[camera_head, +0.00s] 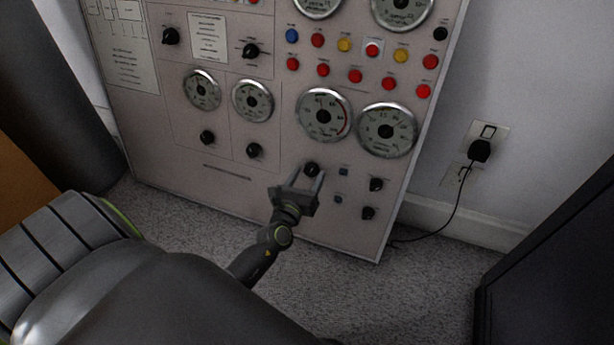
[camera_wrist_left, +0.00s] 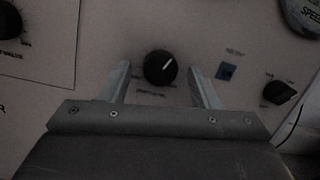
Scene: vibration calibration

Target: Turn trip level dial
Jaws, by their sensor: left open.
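The trip level dial (camera_head: 311,169) is a round black knob on the beige panel, below the large gauges. In the left wrist view the dial (camera_wrist_left: 160,67) has a white pointer line aimed to the upper right, with scale marks around it and a blurred label below. My left gripper (camera_head: 308,180) is open in front of the panel. In the left wrist view its two fingers (camera_wrist_left: 165,84) stand to the left and right of the dial, with gaps on both sides. I cannot tell how far the fingertips are from the panel face. My right gripper is not in view.
The panel (camera_head: 230,185) carries several gauges, buttons and other black knobs. A small blue square (camera_wrist_left: 227,71) and another black knob (camera_wrist_left: 279,93) lie right of the dial. A power cord (camera_head: 460,200) runs from the wall outlet to the panel's base. A dark box (camera_head: 550,270) stands at right.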

